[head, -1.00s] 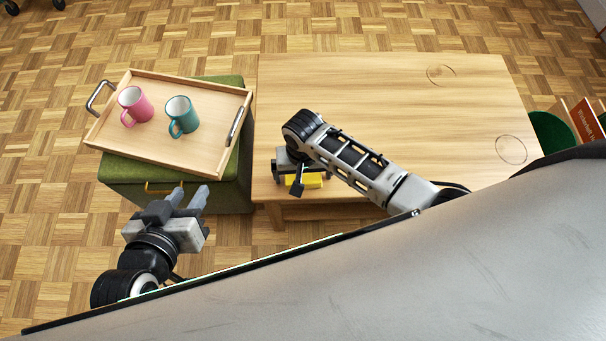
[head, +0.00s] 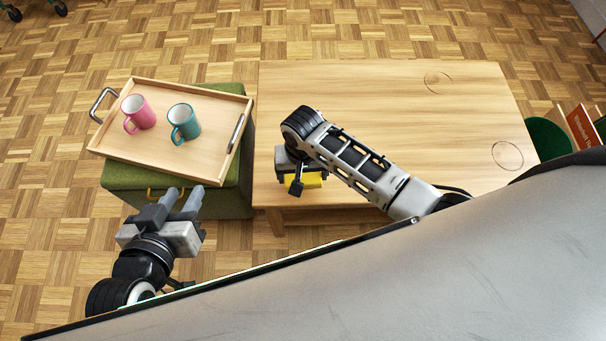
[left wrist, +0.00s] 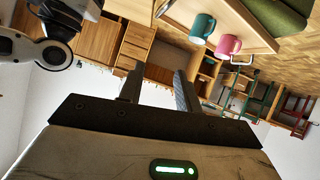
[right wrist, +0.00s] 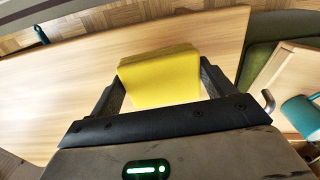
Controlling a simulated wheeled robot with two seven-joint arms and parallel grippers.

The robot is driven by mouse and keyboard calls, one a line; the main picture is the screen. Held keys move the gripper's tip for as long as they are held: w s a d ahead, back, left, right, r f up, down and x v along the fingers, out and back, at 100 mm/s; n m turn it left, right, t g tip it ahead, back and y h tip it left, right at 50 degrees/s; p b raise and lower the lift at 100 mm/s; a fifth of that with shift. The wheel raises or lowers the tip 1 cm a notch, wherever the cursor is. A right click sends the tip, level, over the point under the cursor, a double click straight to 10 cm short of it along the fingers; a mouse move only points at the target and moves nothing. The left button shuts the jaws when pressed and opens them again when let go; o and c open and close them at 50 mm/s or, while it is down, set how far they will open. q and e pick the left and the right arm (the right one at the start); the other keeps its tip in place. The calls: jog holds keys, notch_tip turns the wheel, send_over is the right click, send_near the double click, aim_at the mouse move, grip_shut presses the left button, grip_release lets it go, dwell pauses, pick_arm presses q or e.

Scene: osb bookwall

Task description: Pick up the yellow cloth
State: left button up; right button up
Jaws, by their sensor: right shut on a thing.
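The yellow cloth (right wrist: 162,80) is a folded, block-like pad between the fingers of my right gripper (right wrist: 160,92) in the right wrist view. My right gripper is shut on it. In the head view the cloth (head: 312,181) shows partly below my right gripper (head: 291,184), at the near left part of the wooden table (head: 400,95); the wrist hides the rest. I cannot tell whether it touches the table top. My left gripper (head: 180,200) is open and empty, in front of the green ottoman. Its two fingers stand apart in the left wrist view (left wrist: 158,88).
A wooden tray (head: 185,160) with a pink mug (head: 139,112) and a teal mug (head: 184,122) rests on the green ottoman (head: 150,180), left of the table. Two ring marks show on the table's right side. The table's middle is clear. A green chair (head: 548,137) stands at right.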

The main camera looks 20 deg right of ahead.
pick_arm(q)
jog(key=shift+s+a+r, duration=0.15)
jog(key=shift+a+r, duration=0.1)
jog(key=shift+r, duration=0.45)
pick_arm(e)
jog(key=w+r, duration=0.9)
jog(key=w, duration=0.5)
jog(key=shift+d+r, duration=0.3)
jog(key=shift+d, duration=0.05)
jog(key=shift+o, duration=0.4)
